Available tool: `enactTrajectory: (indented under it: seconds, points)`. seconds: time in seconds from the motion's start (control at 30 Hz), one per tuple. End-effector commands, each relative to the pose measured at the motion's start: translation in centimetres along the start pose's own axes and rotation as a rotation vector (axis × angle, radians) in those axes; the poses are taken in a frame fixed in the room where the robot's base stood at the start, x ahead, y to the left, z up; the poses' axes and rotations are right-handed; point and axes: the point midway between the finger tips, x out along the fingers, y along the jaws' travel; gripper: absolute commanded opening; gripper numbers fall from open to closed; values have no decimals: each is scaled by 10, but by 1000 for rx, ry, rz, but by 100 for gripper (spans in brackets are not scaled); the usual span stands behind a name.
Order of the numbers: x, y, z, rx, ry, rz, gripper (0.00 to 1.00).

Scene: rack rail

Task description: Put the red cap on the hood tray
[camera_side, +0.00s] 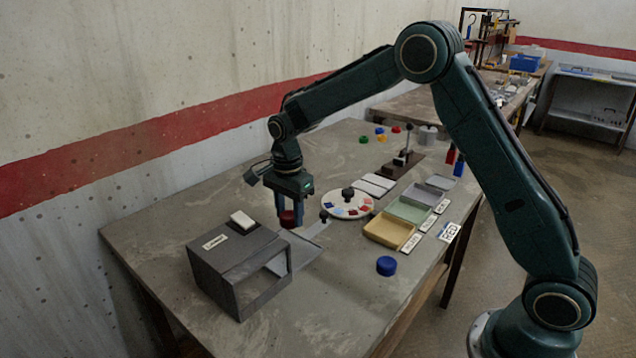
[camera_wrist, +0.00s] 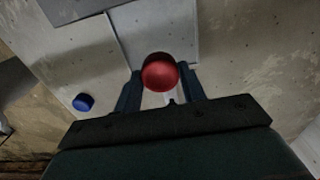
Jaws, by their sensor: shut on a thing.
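The red cap (camera_side: 289,219) is between the fingers of my gripper (camera_side: 290,208), which is shut on it. In the wrist view the cap (camera_wrist: 160,72) shows between the two fingertips (camera_wrist: 162,82). The hood (camera_side: 238,262) is a dark grey box with a label on top and an open front. The hood tray (camera_side: 305,251) is a flat grey plate lying at the hood's opening. It also shows in the wrist view (camera_wrist: 150,30), behind the cap. The cap appears to be held above the table, near the tray's far edge; its exact height I cannot tell.
A blue cap (camera_side: 386,265) stands on the open table to the right. A round white plate (camera_side: 347,204) with coloured pieces and a black knob is right of my gripper. Labelled yellow (camera_side: 390,231) and green (camera_side: 408,211) trays stand beyond. Several small coloured caps lie at the back.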

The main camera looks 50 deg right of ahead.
Motion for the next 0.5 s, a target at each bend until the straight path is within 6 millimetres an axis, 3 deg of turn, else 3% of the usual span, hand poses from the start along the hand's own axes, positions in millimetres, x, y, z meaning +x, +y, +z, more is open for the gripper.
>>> enactTrajectory:
  seconds: [0.5]
  points:
    - [23,1,0,0,0,2,28]
